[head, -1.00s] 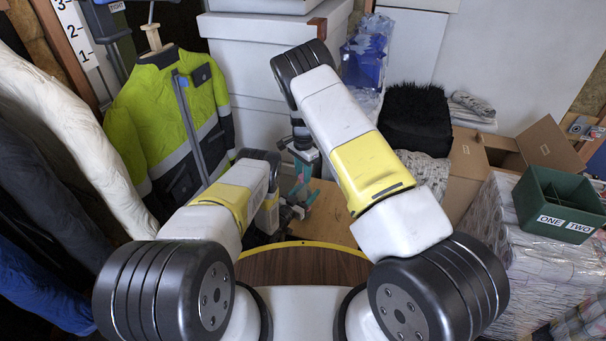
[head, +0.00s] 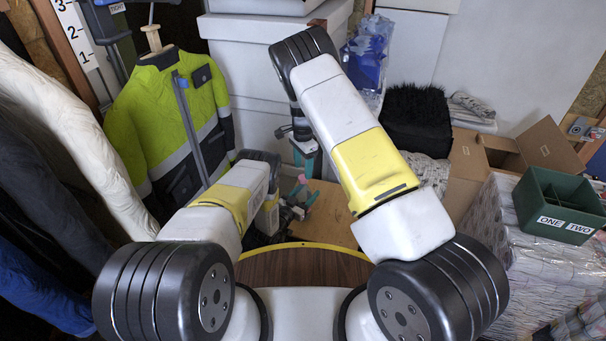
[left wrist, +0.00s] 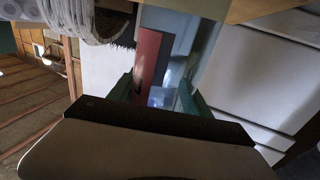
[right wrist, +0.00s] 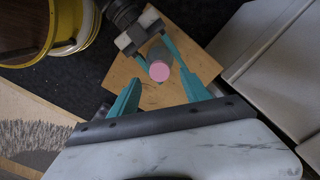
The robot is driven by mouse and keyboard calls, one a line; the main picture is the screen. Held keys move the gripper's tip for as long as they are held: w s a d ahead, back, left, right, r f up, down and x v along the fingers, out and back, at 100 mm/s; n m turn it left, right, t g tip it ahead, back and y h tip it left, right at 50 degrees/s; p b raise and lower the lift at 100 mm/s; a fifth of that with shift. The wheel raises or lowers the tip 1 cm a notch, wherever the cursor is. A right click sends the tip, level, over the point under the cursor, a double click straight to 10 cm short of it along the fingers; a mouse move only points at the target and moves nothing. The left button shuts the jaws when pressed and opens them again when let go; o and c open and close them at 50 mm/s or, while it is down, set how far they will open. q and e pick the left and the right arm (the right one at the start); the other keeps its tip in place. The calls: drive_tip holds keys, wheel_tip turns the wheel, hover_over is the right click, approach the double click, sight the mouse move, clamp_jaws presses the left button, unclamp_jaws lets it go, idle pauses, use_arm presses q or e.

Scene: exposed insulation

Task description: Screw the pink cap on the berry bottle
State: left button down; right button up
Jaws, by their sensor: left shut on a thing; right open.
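The pink cap (right wrist: 160,71) sits on top of the berry bottle (right wrist: 160,52), whose greyish side shows just behind it in the right wrist view. I cannot tell whether the cap is threaded on. My left gripper (head: 298,198) is shut on the bottle, its teal fingers either side of it. The pink cap also shows small in the head view (head: 302,179). My right gripper (right wrist: 160,86) is open and empty above the cap, which appears between its teal fingers, apart from them. The bottle is hardly visible in the head view.
A wooden board (head: 330,212) lies below the grippers. White cabinets (head: 255,120) rise behind. A green divided bin (head: 535,222) and an open cardboard box (head: 480,165) are at the right.

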sight(303, 198)
wheel_tip(303, 198, up, 8)
drive_tip(key=shift+r, duration=0.1)
use_arm(q)
drive_tip(key=shift+c, duration=2)
unclamp_jaws()
drive_tip(key=v, duration=0.7)
drive_tip(key=shift+s+a, duration=0.25)
drive_tip(key=shift+s, duration=0.05)
